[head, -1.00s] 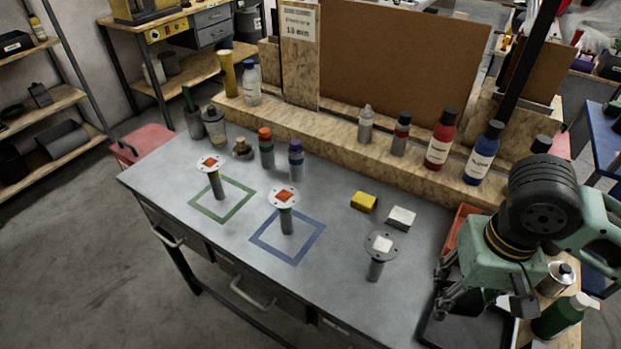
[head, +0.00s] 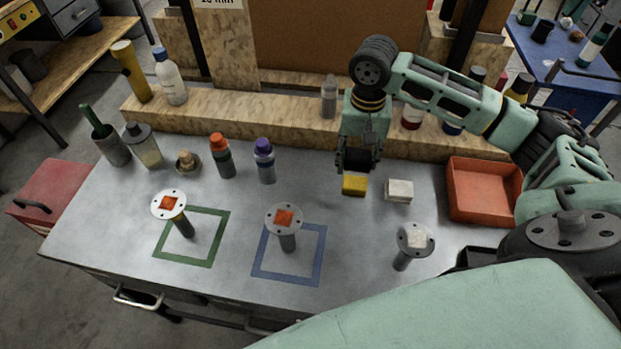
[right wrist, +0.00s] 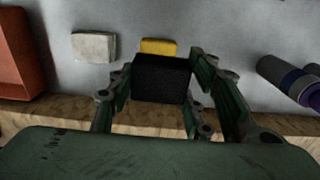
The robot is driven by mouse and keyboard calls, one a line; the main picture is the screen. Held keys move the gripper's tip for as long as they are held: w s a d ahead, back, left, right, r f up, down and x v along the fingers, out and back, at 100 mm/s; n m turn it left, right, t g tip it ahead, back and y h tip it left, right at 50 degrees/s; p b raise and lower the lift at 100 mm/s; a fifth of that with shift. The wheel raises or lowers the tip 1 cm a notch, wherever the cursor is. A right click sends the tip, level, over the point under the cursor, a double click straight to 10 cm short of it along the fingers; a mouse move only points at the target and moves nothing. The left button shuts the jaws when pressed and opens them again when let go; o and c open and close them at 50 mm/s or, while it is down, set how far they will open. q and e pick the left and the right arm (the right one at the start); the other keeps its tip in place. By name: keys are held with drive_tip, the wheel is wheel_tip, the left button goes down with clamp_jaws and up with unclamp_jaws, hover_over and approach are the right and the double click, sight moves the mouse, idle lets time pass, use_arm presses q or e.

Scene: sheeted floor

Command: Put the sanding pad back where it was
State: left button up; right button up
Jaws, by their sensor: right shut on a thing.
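My right gripper (head: 357,163) is shut on a black block, which looks like the sanding pad (right wrist: 161,78); in the head view it is a dark shape between the fingers. The gripper hangs just above and behind a yellow block (head: 354,186) on the grey bench (head: 120,220). In the right wrist view the black block partly covers the yellow block (right wrist: 158,47). Whether the two touch cannot be told. A white block (head: 398,190) lies to the right of the yellow one. My left gripper is not in view.
Disc-topped posts stand in the green outline (head: 163,247), in the blue outline (head: 257,260) and at the right (head: 415,238). An orange-capped bottle (head: 221,155) and a purple-capped bottle (head: 264,160) stand left of the gripper. An orange bin (head: 483,190) is at right; a wooden ledge (head: 290,110) runs behind.

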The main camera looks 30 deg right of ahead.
drive_tip(key=p, duration=0.1)
approach(311, 184)
drive_tip(key=s+d, duration=0.2)
drive_tip(key=d, duration=0.1)
drive_tip(key=shift+s, duration=0.15)
drive_tip(key=w+a+f, duration=0.2)
drive_tip(key=a, duration=0.1)
drive_tip(key=shift+w+f+p, duration=0.15)
drive_tip(key=shift+f+p, duration=0.1)
drive_tip(key=shift+p, duration=0.15)
drive_tip(key=shift+f, duration=0.15)
wheel_tip(311, 184, down, 3)
drive_tip(key=shift+f+p, duration=0.1)
drive_tip(key=shift+p, duration=0.4)
drive_tip(key=shift+w+f, duration=0.1)
drive_tip(key=shift+f, duration=0.25)
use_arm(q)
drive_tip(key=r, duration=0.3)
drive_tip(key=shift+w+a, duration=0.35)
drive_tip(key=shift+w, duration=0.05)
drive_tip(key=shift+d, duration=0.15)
use_arm(e)
drive_tip(key=shift+f, duration=0.15)
drive_tip(key=o, duration=1.2)
